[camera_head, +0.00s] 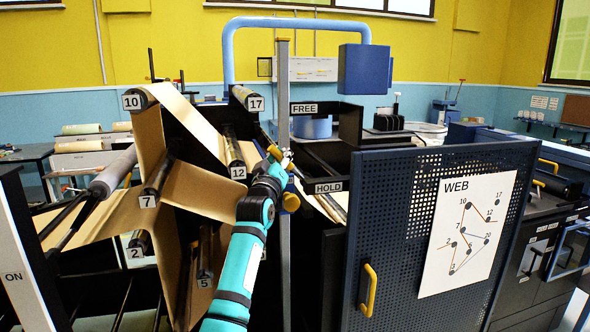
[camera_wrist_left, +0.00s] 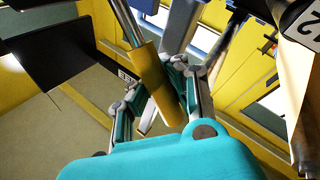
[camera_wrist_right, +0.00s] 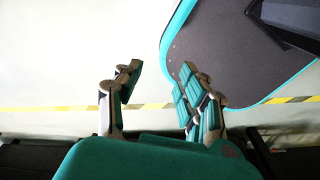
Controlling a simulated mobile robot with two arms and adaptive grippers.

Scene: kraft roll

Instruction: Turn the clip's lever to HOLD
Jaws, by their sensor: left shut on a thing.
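My left gripper (camera_head: 281,160) is at the upright grey post in the head view, beside a yellow grip (camera_head: 273,152) of the clip's lever. In the left wrist view its fingers (camera_wrist_left: 160,95) are shut around the yellow grip (camera_wrist_left: 152,75), which sits on a shiny metal rod. A FREE label (camera_head: 304,108) is above the gripper, and a HOLD label (camera_head: 328,187) is to its lower right. The lever grip stands between the two labels' heights. My fingers and the post partly hide the lever's pivot. My right gripper (camera_wrist_right: 160,92) is open and empty above the pale floor.
Brown paper web (camera_head: 205,190) runs over numbered rollers left of my left arm. A blue perforated door (camera_head: 385,245) with a yellow handle (camera_head: 368,290) and a WEB diagram (camera_head: 467,232) stands to the right. A yellow knob (camera_head: 290,202) is just below the left gripper.

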